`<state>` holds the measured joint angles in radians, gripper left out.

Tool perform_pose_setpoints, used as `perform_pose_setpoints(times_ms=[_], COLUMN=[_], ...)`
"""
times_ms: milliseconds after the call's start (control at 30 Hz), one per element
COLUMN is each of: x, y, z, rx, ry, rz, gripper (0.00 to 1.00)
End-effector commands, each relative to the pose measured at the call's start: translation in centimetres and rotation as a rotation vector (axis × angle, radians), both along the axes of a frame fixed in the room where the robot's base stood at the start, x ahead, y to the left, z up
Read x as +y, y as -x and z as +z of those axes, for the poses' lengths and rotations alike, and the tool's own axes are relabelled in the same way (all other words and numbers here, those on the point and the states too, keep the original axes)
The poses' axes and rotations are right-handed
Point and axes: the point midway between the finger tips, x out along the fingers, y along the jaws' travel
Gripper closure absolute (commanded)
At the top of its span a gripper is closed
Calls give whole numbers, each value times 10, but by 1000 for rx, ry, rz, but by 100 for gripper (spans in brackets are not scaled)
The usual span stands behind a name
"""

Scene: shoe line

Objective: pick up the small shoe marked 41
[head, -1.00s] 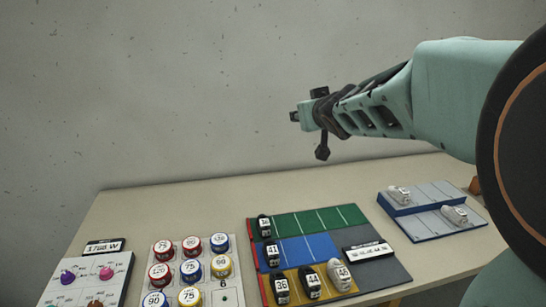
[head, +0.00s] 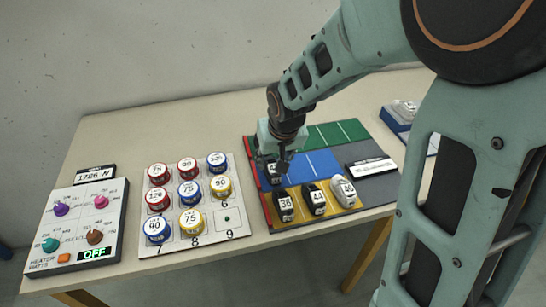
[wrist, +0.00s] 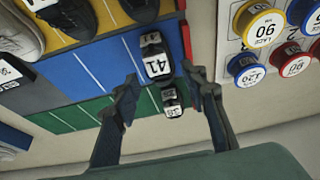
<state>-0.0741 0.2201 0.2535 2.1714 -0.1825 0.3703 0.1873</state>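The small black shoe marked 41 (head: 272,172) stands at the left end of the mat's blue row, partly hidden by my gripper in the head view. In the wrist view the shoe (wrist: 157,62) shows clearly with its white 41 label. My gripper (head: 283,160) points down just above the mat's left side, close to this shoe. In the wrist view the gripper (wrist: 161,80) is open and empty, its two fingers apart, with the shoe showing between and just beyond their tips. I cannot tell the exact height gap.
Another small black shoe (wrist: 172,101) stands on the green row, close to shoe 41. Shoes marked 36 (head: 285,205), 44 (head: 315,199) and a white one (head: 344,191) stand on the yellow row.

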Motion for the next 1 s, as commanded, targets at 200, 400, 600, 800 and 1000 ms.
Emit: perform_pose_setpoints(times_ms=[200,400,600,800,1000], x=[1,3,4,4,4], y=[-7,-16,-18,-18,-18], z=[-26,-46,-49,-49,-49], rx=[4,0,-1,-1,-1], ry=[1,0,1,1,0], rz=[0,-1,0,0,-1], gripper=[60,60,60,71,92])
